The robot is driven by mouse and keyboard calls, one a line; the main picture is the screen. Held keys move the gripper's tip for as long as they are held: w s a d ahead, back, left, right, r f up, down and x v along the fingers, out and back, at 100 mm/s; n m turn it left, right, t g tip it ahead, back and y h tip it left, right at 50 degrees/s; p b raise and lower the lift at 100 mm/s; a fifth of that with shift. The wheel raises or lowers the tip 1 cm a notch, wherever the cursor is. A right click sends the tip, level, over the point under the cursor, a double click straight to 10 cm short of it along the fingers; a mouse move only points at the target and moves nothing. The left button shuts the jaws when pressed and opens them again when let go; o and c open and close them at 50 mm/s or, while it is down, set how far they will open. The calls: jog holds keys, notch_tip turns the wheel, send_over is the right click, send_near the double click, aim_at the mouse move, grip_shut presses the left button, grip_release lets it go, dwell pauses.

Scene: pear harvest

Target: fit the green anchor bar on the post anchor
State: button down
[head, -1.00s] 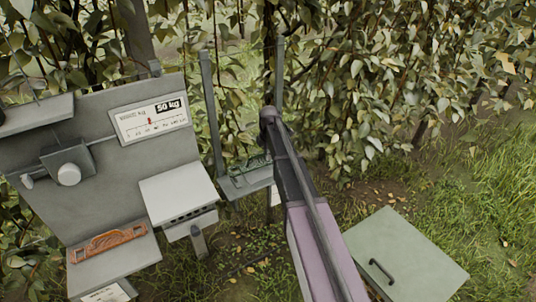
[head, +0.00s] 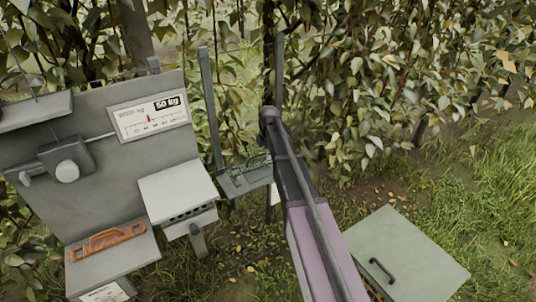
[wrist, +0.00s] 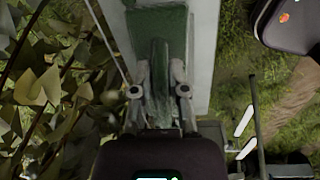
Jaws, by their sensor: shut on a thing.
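The green anchor bar (head: 252,163) shows on or just above a small grey shelf (head: 236,190) between two thin grey uprights, partly hidden by my arm. In the wrist view, the green bar (wrist: 158,22) extends over a pale grey surface. My gripper (wrist: 159,90) is shut on its raised middle part, one finger on each side. My gripper is hidden behind my arm in the head view. I cannot pick out the post anchor with certainty, nor tell whether the bar touches the shelf.
At left stands a grey board with a 50 kg scale (head: 150,118), a sliding weight (head: 67,170) and an orange bar (head: 105,241) on a tray. A white-topped box (head: 177,193) is beside it. A green lidded box (head: 408,255) stands at right. Leafy branches crowd behind.

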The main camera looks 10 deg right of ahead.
jog(key=shift+f+b, duration=0.55)
jog(key=shift+f, duration=0.05)
jog(key=shift+s, duration=0.1)
dwell(1.1)
jog(key=c, duration=0.6)
grip_release()
jog(key=shift+w+f, duration=0.2)
jog(key=shift+o, duration=0.2)
jog(key=shift+s+r, duration=0.1)
jog(key=shift+r, duration=0.15)
